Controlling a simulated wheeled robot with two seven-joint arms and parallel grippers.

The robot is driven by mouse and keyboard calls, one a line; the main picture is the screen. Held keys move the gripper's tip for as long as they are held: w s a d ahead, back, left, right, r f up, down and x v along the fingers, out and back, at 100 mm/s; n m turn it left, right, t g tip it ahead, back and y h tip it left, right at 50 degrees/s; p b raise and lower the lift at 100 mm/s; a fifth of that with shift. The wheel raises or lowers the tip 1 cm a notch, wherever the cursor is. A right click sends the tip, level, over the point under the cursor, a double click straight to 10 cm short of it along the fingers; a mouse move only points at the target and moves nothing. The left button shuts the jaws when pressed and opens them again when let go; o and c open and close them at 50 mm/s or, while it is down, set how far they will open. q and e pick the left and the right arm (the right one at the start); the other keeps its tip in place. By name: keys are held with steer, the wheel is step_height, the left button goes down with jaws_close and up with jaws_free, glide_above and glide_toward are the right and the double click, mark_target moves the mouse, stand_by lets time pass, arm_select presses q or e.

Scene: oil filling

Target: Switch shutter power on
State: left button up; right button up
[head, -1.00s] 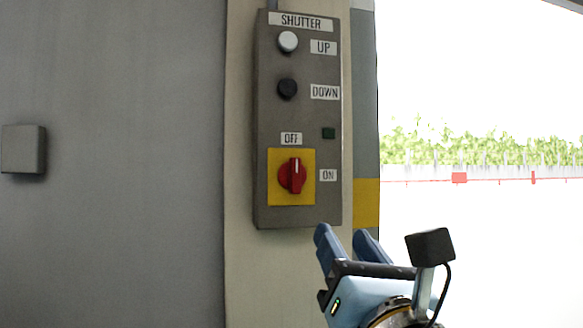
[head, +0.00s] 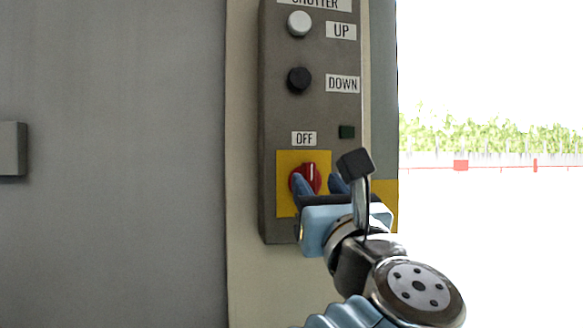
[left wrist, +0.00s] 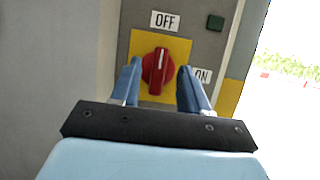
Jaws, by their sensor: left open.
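The grey shutter control box (head: 280,115) is on the wall, with a white UP button (head: 299,23) and a black DOWN button (head: 299,79). Below is a red rotary switch (head: 308,174) on a yellow plate (head: 288,207). Its white mark points up toward the OFF label (head: 303,138). The dark green indicator (head: 346,132) looks unlit. My left gripper (head: 322,183) is open in front of the switch. In the left wrist view the fingers stand on either side of the red switch (left wrist: 158,72), and the ON label (left wrist: 202,76) is partly behind the right finger. Contact cannot be told.
A grey box (head: 12,149) is on the grey wall at the left. Right of the panel is a bright opening with a hedge (head: 490,135) and a red-and-white barrier far behind. My right gripper does not show.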

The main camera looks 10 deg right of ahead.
arm_select(q)
steer(key=shift+x, duration=1.4)
jaws_close()
